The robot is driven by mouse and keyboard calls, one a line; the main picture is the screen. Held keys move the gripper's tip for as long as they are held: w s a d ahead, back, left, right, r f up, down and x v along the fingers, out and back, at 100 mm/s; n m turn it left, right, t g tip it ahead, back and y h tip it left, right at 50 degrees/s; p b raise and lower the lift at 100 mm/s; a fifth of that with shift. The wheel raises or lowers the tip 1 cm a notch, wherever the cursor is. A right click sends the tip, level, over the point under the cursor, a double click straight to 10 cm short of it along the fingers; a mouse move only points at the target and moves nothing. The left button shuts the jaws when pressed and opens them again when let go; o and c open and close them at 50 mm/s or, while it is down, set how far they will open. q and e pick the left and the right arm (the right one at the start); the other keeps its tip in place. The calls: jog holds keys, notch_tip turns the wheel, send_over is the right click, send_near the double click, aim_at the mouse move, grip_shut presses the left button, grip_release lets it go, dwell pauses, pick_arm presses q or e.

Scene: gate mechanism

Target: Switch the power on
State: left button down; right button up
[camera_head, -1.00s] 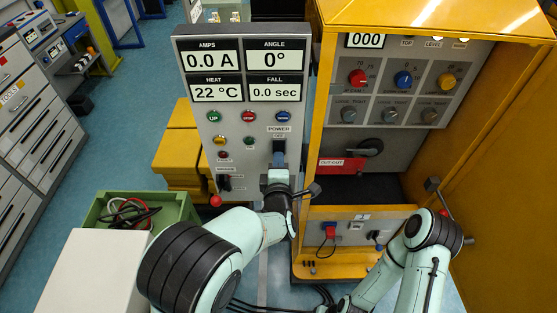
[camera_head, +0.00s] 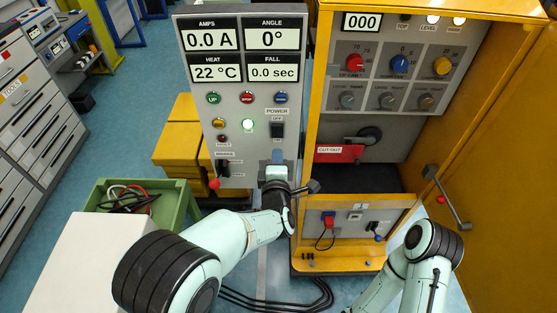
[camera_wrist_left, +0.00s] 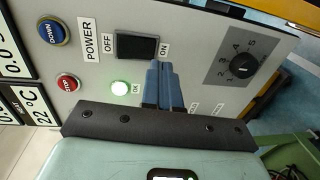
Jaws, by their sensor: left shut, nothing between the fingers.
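The black POWER rocker switch (camera_head: 277,130) is on the lower right of the grey control panel (camera_head: 190,115). In the left wrist view the switch (camera_wrist_left: 138,47) sits between the words OFF and ON. A round green lamp marked OK (camera_wrist_left: 121,88) glows brightly beside it; it also glows in the head view (camera_head: 248,125). My left gripper (camera_head: 278,157) is just below the switch, its blue fingers (camera_wrist_left: 162,68) shut together and empty, with the tips close to the ON side. I cannot tell whether they touch it. My right arm is at the lower right; its gripper does not show.
A yellow cabinet (camera_head: 313,110) with knobs and a red CUT-OUT plate (camera_head: 340,153) stands to the right of the panel. Its door (camera_head: 500,150) is open. A green crate (camera_head: 180,203) with cables and a white box (camera_head: 90,260) are at the lower left.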

pick_arm(q)
jog(key=s+f+b, duration=0.1)
jog(key=s+b, duration=0.1)
jog(key=s, duration=0.8)
jog(key=shift+s+f+b, duration=0.15)
jog(key=shift+f+b, duration=0.1)
jog(key=shift+b, duration=0.1)
pick_arm(e)
jog(key=s+f, duration=0.2)
jog(key=f, duration=0.1)
jog(key=shift+s+f, duration=0.15)
jog(key=shift+f, duration=0.15)
